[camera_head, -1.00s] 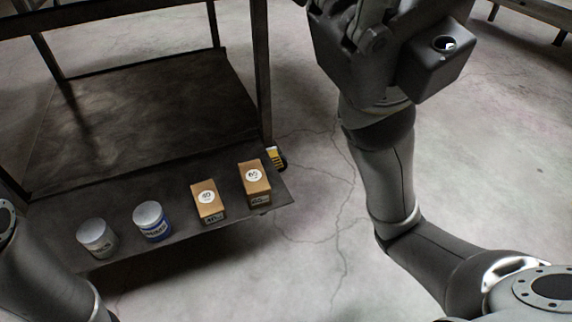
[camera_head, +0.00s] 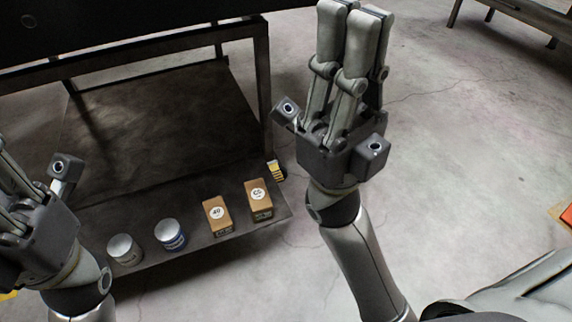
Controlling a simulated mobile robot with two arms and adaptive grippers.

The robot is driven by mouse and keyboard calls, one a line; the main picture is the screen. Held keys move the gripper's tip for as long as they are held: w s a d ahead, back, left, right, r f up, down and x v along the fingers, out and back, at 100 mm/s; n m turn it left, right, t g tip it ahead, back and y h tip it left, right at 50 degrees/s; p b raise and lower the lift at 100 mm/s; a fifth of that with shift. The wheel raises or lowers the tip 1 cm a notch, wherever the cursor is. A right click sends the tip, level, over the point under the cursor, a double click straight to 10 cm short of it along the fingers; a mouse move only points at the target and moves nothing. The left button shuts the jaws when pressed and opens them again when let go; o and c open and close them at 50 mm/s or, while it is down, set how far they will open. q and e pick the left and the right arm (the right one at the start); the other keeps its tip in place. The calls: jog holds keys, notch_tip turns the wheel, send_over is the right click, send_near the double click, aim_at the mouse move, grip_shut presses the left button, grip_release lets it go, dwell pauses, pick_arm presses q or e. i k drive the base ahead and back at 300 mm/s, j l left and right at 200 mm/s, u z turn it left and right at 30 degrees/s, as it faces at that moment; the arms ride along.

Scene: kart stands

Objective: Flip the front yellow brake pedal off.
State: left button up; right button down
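A small yellow piece with dark stripes (camera_head: 275,170) shows at the right corner of the stand's low shelf, close to the floor. It looks like the brake pedal, but it is too small to tell its position. My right gripper (camera_head: 354,12) is raised up and to the right of it, well apart from it. Another bit of yellow (camera_head: 8,295) shows at the lower left edge, mostly hidden by my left arm.
The dark metal stand (camera_head: 265,85) has a low shelf (camera_head: 193,262) bearing two cans (camera_head: 124,250) (camera_head: 170,235) and two brown boxes (camera_head: 217,215) (camera_head: 258,200). An orange-red object (camera_head: 563,213) lies at the right edge.

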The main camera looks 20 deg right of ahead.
aim_at(273, 166)
jog(key=l+u, duration=0.3)
jog(key=l, duration=0.55)
jog(key=l+u, duration=0.3)
jog(key=l, duration=0.55)
